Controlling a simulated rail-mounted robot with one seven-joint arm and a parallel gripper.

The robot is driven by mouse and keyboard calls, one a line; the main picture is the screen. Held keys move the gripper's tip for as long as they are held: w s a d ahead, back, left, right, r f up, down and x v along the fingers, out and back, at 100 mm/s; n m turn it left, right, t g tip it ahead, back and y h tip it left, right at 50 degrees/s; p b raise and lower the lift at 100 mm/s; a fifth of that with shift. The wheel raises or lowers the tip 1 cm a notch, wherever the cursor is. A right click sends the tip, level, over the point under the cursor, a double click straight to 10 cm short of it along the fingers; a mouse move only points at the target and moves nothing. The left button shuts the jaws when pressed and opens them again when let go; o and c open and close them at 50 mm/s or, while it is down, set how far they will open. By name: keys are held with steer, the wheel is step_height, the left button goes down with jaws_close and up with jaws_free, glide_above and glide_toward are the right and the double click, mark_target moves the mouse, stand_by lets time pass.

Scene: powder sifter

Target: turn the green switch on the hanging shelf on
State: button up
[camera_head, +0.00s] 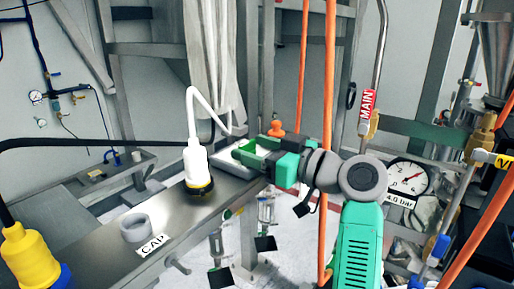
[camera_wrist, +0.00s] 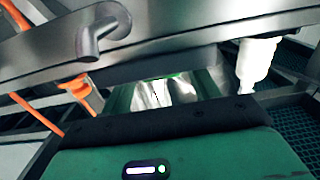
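I cannot make out a green switch in either view. A small grey shelf (camera_head: 128,181) at the left carries a small yellow-and-white item and a blue handle; I cannot tell whether this is the hanging shelf. My gripper (camera_head: 246,150) is at the middle of the head view, over the right edge of the long bench, its green fingers apart and pointing left. In the wrist view my gripper (camera_wrist: 163,92) shows green sides with a bright crumpled surface between them. It looks open and empty.
A white bottle with a bent spout (camera_head: 197,165) stands on the bench (camera_head: 188,222) just left of my gripper. A grey ring (camera_head: 136,228) sits by the CAP label. Orange hoses (camera_head: 329,110) hang close to my arm. A pressure gauge (camera_head: 408,176) is at right.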

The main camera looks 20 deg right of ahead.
steer(key=c, duration=0.8)
steer(key=shift+f, duration=0.1)
steer(key=shift+s+a+m+t+h+b, duration=0.1)
steer(key=shift+a+m+t+h+b, duration=0.15)
steer(key=shift+m+t+h+b, duration=0.65)
steer(key=m+h, duration=0.1)
steer(key=h, duration=0.1)
steer(key=shift+a+h+p, duration=0.15)
steer(key=shift+h+p, duration=0.15)
steer(key=shift+h, duration=0.1)
steer(key=m+h, duration=0.2)
steer(key=h, duration=0.1)
steer(key=m+h+p, duration=0.1)
steer(key=shift+a+r+t+h, duration=0.2)
steer(key=shift+a+t+h, duration=0.1)
steer(key=shift+a+t, duration=0.1)
steer(key=m+h+p, duration=0.1)
steer(key=m+h, duration=0.1)
steer(key=shift+a+h, duration=0.1)
steer(key=shift+h, duration=0.2)
steer(key=shift+m+h, duration=0.5)
steer(key=shift+h, duration=0.2)
steer(key=shift+f+g, duration=0.15)
steer(key=shift+g, duration=0.15)
